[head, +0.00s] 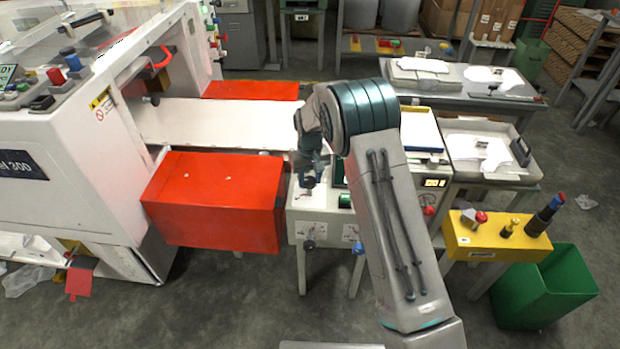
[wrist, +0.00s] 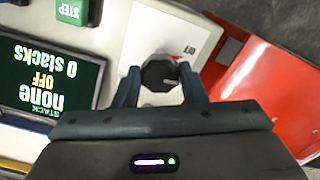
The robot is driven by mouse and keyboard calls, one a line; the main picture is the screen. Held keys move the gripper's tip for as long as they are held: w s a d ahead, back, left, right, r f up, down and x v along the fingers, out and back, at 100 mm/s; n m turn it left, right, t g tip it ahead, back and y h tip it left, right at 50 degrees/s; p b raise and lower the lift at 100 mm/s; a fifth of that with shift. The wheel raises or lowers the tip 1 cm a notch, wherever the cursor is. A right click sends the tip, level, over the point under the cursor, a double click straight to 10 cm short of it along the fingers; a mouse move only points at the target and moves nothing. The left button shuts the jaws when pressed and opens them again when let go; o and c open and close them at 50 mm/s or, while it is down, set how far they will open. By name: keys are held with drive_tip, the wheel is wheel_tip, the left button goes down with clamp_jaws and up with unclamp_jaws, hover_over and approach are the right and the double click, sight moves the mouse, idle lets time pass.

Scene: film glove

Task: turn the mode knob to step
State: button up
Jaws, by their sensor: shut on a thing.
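The mode knob (wrist: 158,75) is a dark, faceted knob on a white label plate (wrist: 188,38) in the wrist view. My gripper (wrist: 160,84) has one finger on each side of it and is shut on it. A pale pointer line on the knob points roughly right in that view. Upside-down OFF lettering shows beside the knob; other lettering on the plate is hidden or unclear. The screen (wrist: 48,75) reads, upside down, none, OFF and 0 stacks. In the head view my gripper (head: 309,178) is low over the white control box (head: 325,225), and the knob is hidden there.
A green STEP button (wrist: 73,10) sits near the screen. A red cover (head: 215,200) stands close left of the control box. A yellow button box (head: 495,237) and green bin (head: 545,285) are at the right.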

sight(309, 180)
drive_tip(key=m+b, duration=0.2)
drive_tip(key=m, duration=0.3)
drive_tip(key=shift+a+b, duration=0.1)
drive_tip(key=shift+b, duration=0.3)
drive_tip(key=m+b, duration=0.1)
drive_tip(key=m, duration=0.5)
drive_tip(key=shift+r+m, duration=0.1)
drive_tip(key=shift+m, duration=0.2)
drive_tip(key=o, duration=1)
wheel_tip(309, 180, up, 14)
drive_tip(key=shift+f+b, duration=0.1)
drive_tip(key=shift+b, duration=0.35)
